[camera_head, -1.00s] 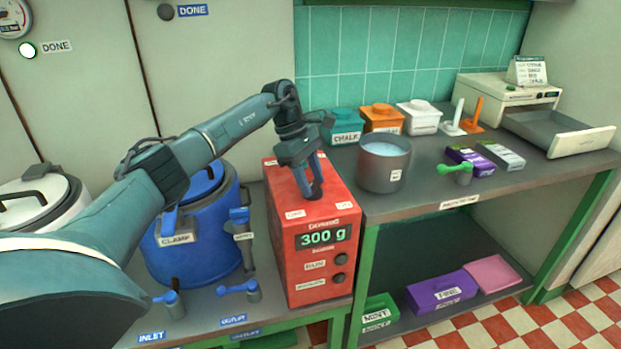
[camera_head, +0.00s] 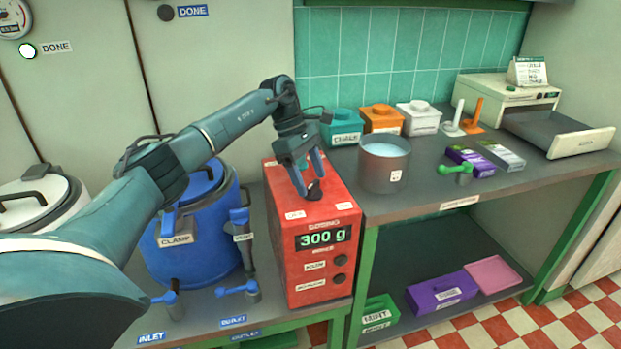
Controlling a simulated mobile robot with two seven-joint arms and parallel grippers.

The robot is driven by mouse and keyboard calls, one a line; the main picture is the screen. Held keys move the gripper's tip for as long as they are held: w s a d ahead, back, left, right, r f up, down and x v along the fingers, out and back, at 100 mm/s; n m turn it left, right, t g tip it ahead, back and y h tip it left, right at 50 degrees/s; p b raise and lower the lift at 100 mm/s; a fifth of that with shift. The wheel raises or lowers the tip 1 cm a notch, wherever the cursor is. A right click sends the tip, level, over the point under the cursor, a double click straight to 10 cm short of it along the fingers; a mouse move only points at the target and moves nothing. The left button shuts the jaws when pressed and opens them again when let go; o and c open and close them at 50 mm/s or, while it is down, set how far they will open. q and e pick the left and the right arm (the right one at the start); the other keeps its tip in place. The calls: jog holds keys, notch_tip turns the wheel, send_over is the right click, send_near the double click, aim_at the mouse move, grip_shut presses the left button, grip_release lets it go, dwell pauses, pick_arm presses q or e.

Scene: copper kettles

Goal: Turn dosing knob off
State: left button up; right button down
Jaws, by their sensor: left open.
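The red dosing box (camera_head: 283,245) stands on the left bench, its display reading 300 g. A black dosing knob (camera_head: 314,190) sits on its top, between two small white labels near the front edge; the left label appears to read OFF. My left gripper (camera_head: 308,196) points down over the box top, open, with its fingertips beside the knob. One fingertip is left of the knob and the other is behind or against it; I cannot tell if they touch it. Two more black knobs (camera_head: 340,261) are on the front face. My right gripper is not in view.
A blue CLAMP vessel (camera_head: 193,255) with valve handles stands left of the box. A grey pot (camera_head: 384,165) of pale liquid stands close on its right. Lidded boxes, including a teal one (camera_head: 343,127), line the wall behind.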

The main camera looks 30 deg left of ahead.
pick_arm(q)
jog(key=v, duration=1.2)
jog(key=shift+s, duration=0.1)
